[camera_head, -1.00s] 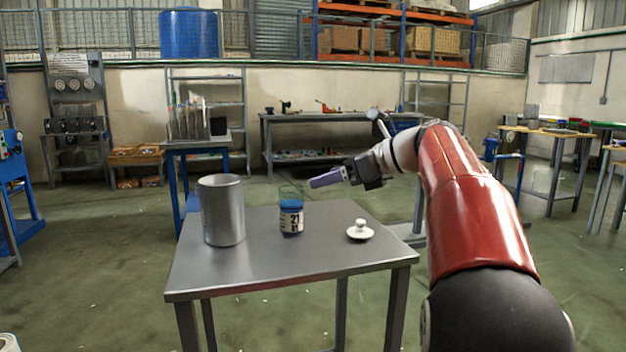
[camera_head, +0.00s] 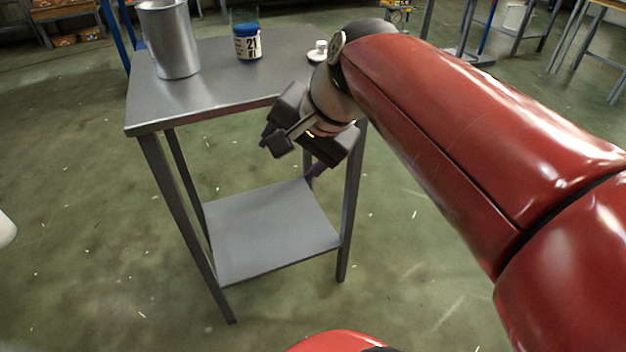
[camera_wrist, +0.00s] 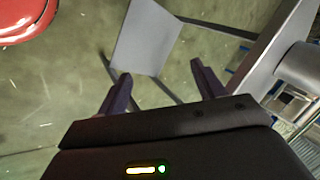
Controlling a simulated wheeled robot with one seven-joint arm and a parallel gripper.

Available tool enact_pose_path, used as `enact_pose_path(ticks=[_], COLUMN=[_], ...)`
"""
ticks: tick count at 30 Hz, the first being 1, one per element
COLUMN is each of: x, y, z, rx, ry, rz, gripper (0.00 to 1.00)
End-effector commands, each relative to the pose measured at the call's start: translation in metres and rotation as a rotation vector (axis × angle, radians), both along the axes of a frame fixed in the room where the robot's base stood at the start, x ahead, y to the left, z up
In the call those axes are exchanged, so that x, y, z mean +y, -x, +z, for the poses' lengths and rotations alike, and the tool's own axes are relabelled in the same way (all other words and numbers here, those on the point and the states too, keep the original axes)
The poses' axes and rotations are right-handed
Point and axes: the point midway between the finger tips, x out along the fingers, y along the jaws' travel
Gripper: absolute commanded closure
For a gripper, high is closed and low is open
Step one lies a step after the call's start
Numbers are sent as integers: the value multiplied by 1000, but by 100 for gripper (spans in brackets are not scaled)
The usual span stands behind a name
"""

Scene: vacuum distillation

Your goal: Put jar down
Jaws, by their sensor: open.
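The jar (camera_head: 247,43), with blue contents and a white label, stands upright on the grey table top (camera_head: 215,80). It is apart from my gripper. A white lid with a knob (camera_head: 318,51) lies on the table to the right of the jar. My gripper is in front of the table's near edge, lower than the top, pointing down; in the head view its fingers are mostly hidden behind its body. In the wrist view my gripper (camera_wrist: 163,84) has its two dark purple fingers wide apart with nothing between them. I cannot make out the jar there.
A tall metal cylinder (camera_head: 172,40) stands left of the jar. The table has a lower shelf (camera_head: 272,232), bare, which also shows in the wrist view (camera_wrist: 146,38). Table legs stand close to my gripper. The floor in front is clear.

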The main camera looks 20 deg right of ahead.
Motion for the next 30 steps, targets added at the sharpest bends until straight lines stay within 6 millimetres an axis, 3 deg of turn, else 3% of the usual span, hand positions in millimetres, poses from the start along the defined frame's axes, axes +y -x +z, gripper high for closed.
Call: enact_pose_path(ticks=[1, 3, 6, 9, 30], x=[3, 1, -4, -7, -9], y=[26, 51, 74, 85, 88], z=[-22, -49, -75, -89, -87], rx=[-28, -57, -82, -92, -93], ry=[140, 317, 501, 602, 633], rz=[140, 320, 514, 623, 659], gripper=[32, 32, 32, 32, 32])
